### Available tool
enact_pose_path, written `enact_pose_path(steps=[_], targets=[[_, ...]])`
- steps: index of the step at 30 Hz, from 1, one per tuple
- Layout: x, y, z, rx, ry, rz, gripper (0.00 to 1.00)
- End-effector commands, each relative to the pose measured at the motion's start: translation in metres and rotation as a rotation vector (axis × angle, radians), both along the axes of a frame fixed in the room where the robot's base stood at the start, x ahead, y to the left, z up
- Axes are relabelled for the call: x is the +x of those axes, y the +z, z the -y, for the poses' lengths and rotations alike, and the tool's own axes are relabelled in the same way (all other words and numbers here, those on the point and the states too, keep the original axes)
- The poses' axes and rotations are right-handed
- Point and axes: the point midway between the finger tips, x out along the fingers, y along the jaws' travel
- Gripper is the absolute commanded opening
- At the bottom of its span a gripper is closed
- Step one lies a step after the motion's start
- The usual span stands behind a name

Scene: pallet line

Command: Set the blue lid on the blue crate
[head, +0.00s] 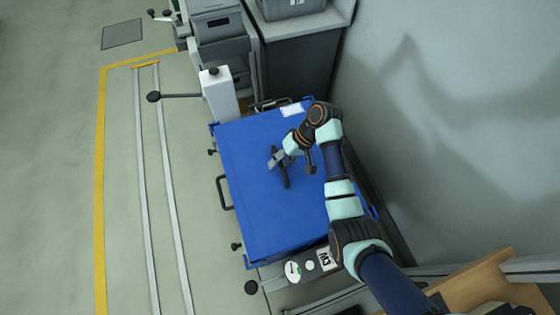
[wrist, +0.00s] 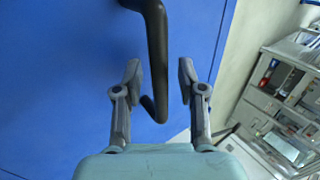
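The blue lid (head: 255,200) lies flat over the blue crate, covering nearly all of it. Only crate edges and corners (head: 248,263) show around the lid, so I cannot tell how closely the lid is seated. A dark bar handle (head: 286,178) stands on the lid; it also shows in the wrist view (wrist: 158,45). My gripper (head: 281,158) is above the lid at this handle. In the wrist view my gripper's fingers (wrist: 159,76) are apart on either side of the handle, with visible gaps.
A white post (head: 220,95) with a dark-knobbed arm stands beyond the crate's far end. A grey wall (head: 460,130) rises on the right. A panel marked M3 (head: 322,259) is at the near end. Floor at left is open, with rails and a yellow line.

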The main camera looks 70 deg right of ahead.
Motion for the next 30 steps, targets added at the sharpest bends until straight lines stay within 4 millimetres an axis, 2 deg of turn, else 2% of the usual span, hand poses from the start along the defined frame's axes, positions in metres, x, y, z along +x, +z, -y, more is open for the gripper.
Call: enact_pose_path(steps=[5, 8, 19, 24, 30], targets=[[0.0, 0.002, 0.0, -0.001, -0.001, 0.001, 0.4], [-0.004, 0.013, 0.004, -0.001, -0.001, 0.001, 0.4], [-0.042, 0.092, 0.033, 0.0, -0.002, 0.0, 0.4], [-0.051, 0.103, 0.039, 0.0, -0.001, 0.0, 0.4], [-0.053, 0.102, 0.041, 0.0, 0.0, 0.0, 0.4]])
